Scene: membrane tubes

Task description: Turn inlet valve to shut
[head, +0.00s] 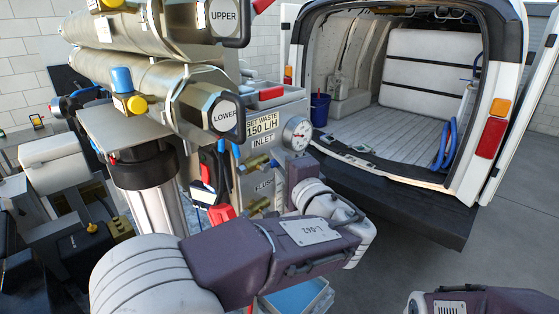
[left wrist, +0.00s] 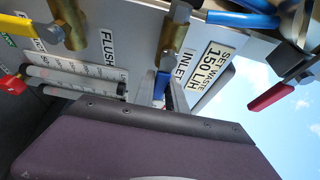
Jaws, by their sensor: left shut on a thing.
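The INLET label (head: 262,139) is on the grey panel below the SET WASTE 150 L/H plate (head: 262,124). In the left wrist view, the INLET label (left wrist: 180,66) is just above the fingertips. My left gripper (left wrist: 164,94) is shut on a blue handle (left wrist: 162,82), which I take to be the inlet valve's. Its turn angle is hard to tell, as the fingers and purple gripper body cover much of it. In the head view, my left arm hides the fingertips and handle. My right gripper is out of view; only part of that arm shows at lower right.
A pressure gauge (head: 297,133) stands close beside my left wrist. Brass fittings (left wrist: 174,36) and a FLUSH label (left wrist: 108,47) are nearby. A red handle (left wrist: 270,97) sticks out at right. The LOWER membrane tube (head: 160,90) overhangs the panel. An open van (head: 400,190) is behind.

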